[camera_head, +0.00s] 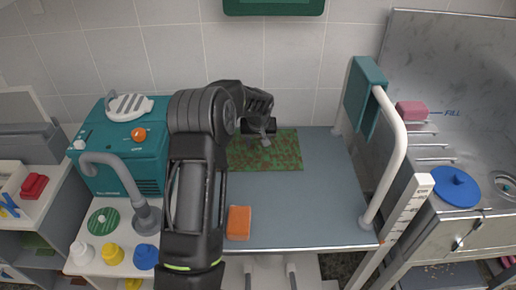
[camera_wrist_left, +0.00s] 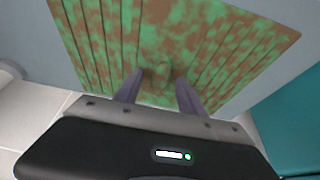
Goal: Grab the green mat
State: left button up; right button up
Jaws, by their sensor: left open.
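The green mat (camera_head: 275,152), mottled with brown patches, lies flat on the grey-blue tabletop near the wall. In the left wrist view the mat (camera_wrist_left: 190,40) fills the upper middle and shows grooves along its sides. My left gripper (camera_head: 262,135) is over the mat's back left part. In the left wrist view its two fingers (camera_wrist_left: 158,92) are apart with the mat's edge area between or below them. I cannot tell whether they touch it. My arm hides the mat's left end in the head view. My right gripper is not in view.
An orange block (camera_head: 239,222) lies on the grey-blue table (camera_head: 310,210) in front of the mat. A teal machine (camera_head: 120,150) stands at the left. The table's right part is clear.

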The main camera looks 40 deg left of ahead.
pick_arm(q)
jog(key=shift+c, duration=0.4)
grip_shut()
dwell(0.4)
dwell(0.4)
